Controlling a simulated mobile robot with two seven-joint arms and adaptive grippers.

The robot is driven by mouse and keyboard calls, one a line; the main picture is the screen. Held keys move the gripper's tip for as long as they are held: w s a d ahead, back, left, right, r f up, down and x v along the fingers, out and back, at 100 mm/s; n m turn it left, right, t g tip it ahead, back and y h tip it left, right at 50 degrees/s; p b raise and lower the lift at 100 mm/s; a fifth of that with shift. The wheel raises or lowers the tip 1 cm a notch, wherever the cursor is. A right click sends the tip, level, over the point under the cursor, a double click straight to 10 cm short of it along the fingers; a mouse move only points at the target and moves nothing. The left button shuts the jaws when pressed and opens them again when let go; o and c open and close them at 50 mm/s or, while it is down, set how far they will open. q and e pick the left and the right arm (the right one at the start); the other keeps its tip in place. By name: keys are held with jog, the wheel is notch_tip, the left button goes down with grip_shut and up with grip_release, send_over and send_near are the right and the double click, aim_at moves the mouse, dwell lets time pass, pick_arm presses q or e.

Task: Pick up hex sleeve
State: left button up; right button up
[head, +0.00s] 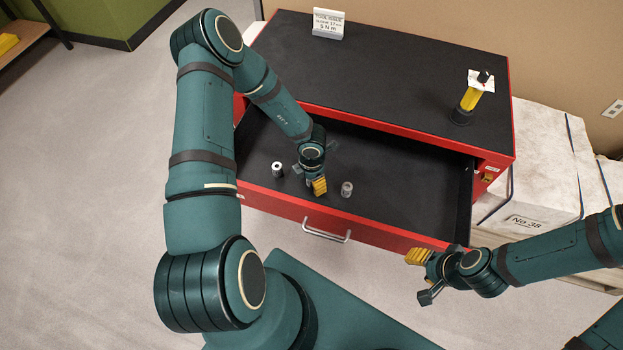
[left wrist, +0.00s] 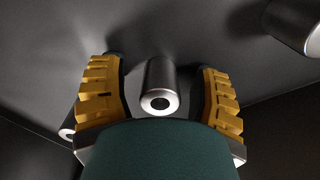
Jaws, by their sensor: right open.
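Small metal sleeves lie in the open drawer. One (head: 277,169) stands left of my left gripper (head: 318,188), and another (head: 347,189) stands to its right. In the left wrist view, my left gripper (left wrist: 161,100) is open, its yellow fingers on either side of a dark sleeve with a bright rim and round hole (left wrist: 160,85). Its fingers look apart from it. Another sleeve (left wrist: 297,24) shows at upper right, and one (left wrist: 68,132) is partly hidden behind the left finger. I cannot tell which one is hexagonal. My right gripper (head: 422,275) is open and empty outside the drawer.
The red drawer's front (head: 385,236) and walls surround the sleeves; its right part is clear. The black cabinet top (head: 390,70) overhangs the back. Wrapped white blocks (head: 535,165) stand at right.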

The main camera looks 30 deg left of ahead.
pick_arm(q)
grip_shut()
